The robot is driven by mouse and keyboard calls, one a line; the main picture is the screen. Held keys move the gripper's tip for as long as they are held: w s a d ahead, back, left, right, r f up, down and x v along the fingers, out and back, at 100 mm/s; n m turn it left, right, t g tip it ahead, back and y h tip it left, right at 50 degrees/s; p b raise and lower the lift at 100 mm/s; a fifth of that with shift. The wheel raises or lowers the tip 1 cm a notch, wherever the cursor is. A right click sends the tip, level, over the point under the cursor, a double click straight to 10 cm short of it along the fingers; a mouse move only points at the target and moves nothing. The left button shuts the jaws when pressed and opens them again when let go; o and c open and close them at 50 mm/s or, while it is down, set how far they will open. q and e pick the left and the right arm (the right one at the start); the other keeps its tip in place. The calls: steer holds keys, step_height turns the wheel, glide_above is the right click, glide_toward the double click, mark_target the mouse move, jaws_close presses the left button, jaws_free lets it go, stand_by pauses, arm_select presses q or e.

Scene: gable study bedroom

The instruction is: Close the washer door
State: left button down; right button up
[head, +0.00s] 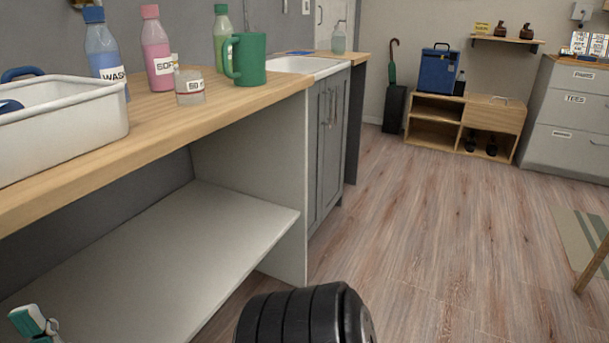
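No washer and no washer door show in the head view.
A wooden counter (150,135) runs along the left, bearing a white basin (60,122), bottles and a green mug (247,60). Below is an open bay with a white shelf (180,245). A grey cabinet (326,150) adjoins it.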

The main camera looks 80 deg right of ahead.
arm_select(q)
steer(key=shift+w, duration=0.35)
stand_by(0.6)
